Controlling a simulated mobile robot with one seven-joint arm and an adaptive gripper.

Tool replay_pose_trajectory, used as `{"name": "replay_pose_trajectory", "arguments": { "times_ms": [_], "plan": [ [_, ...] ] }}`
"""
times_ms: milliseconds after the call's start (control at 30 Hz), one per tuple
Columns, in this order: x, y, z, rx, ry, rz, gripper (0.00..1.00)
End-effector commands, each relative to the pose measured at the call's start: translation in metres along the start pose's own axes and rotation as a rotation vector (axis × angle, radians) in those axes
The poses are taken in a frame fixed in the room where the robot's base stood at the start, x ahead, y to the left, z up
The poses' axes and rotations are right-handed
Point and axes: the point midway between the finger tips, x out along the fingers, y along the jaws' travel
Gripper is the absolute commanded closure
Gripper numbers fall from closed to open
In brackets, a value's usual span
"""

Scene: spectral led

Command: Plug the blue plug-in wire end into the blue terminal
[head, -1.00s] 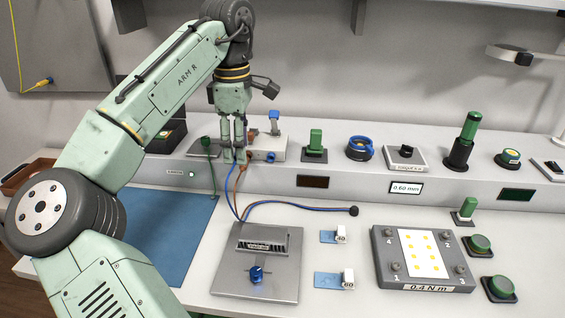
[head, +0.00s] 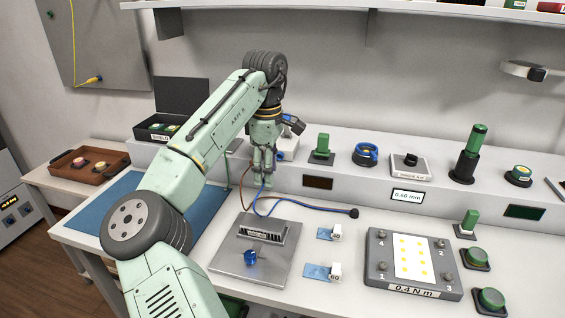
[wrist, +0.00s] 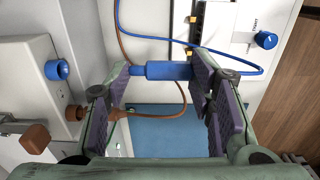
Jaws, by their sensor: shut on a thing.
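My gripper (head: 263,182) is shut on the blue plug-in wire end (wrist: 166,70), a blue cylinder lying crosswise between the fingertips in the wrist view. Its narrow tip points left. The blue terminal (wrist: 57,69) is a round socket on a light box at the left of the wrist view, apart from the plug tip. In the head view the blue terminal (head: 281,156) shows just right of my gripper, partly hidden by my arm. The blue wire (wrist: 204,47) runs from the plug's right end and loops up and left.
A brown wire (wrist: 178,110) loops below the plug and passes behind my left finger. A brown socket (wrist: 74,112) and brown knob (wrist: 34,138) sit below the blue terminal. A metal fixture (head: 232,264) stands in front; the blue mat (head: 208,205) is largely clear.

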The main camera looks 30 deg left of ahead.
Motion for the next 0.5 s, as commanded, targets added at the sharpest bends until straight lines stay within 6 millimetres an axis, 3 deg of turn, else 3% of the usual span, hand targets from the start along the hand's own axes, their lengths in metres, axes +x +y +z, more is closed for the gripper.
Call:
{"name": "replay_pose_trajectory", "arguments": {
  "times_ms": [500],
  "plan": [
    [0.0043, 0.0051, -0.0015, 0.0, 0.0, 0.001, 0.8]
  ]
}}
